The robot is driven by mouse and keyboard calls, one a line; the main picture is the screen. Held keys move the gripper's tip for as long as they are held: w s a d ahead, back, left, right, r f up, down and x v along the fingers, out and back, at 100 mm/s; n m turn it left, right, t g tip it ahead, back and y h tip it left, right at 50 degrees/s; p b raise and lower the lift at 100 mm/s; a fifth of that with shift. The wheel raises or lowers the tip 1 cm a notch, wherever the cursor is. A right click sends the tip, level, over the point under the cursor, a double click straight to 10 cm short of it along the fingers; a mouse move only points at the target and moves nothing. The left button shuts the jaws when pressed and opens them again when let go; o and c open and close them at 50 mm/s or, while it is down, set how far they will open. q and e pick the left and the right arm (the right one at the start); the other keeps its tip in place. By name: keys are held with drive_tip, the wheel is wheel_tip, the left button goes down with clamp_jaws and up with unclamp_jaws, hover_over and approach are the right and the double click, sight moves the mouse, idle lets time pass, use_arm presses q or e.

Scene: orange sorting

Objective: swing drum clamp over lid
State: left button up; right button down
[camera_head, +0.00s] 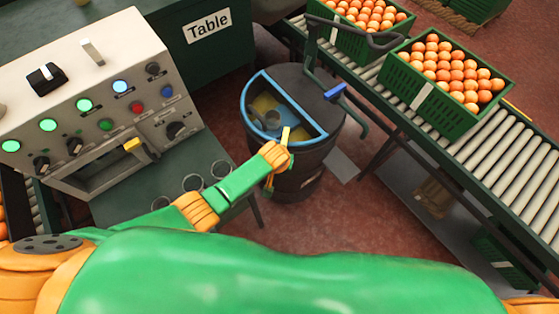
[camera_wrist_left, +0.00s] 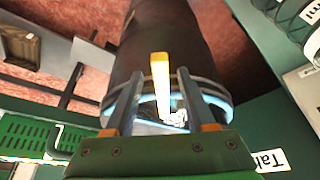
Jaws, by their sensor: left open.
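The dark drum (camera_head: 318,165) stands on the floor, with a blue-rimmed opening (camera_head: 262,85) on its left and a dark lid half (camera_head: 305,85) on its right. A blue-gripped part (camera_head: 334,91) sits at the lid's right edge. A yellow bar (camera_head: 286,134) stands at the drum's near rim; I cannot tell if it is the clamp. My left gripper (camera_head: 279,148) is at that rim. In the left wrist view the yellow bar (camera_wrist_left: 160,85) shows between the open fingers of my left gripper (camera_wrist_left: 160,102), with the drum (camera_wrist_left: 160,40) beyond. My right gripper is out of view.
A roller conveyor (camera_head: 480,140) with green crates of oranges (camera_head: 450,112) runs along the right. A control panel (camera_head: 85,100) and several cups (camera_head: 192,183) are on the left. A dark pipe (camera_head: 355,35) rises above the drum. Red floor lies around the drum.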

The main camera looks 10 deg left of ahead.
use_arm(q)
drive_tip(key=p+v, duration=0.3)
drive_tip(key=v, duration=0.4)
drive_tip(key=s+a+f+g, duration=0.2)
drive_tip(key=s+a+f, duration=0.3)
drive_tip(key=s+f, duration=0.55)
drive_tip(key=s+a+f+m, duration=0.1)
drive_tip(key=s+a+f, duration=0.3)
drive_tip(key=s, duration=0.5)
drive_tip(key=s+a+f+g, duration=0.1)
drive_tip(key=s+a+f, duration=0.4)
drive_tip(key=s, duration=0.5)
drive_tip(key=shift+s+f+m, duration=0.35)
drive_tip(key=shift+f+m, duration=0.05)
drive_tip(key=shift+f, duration=0.35)
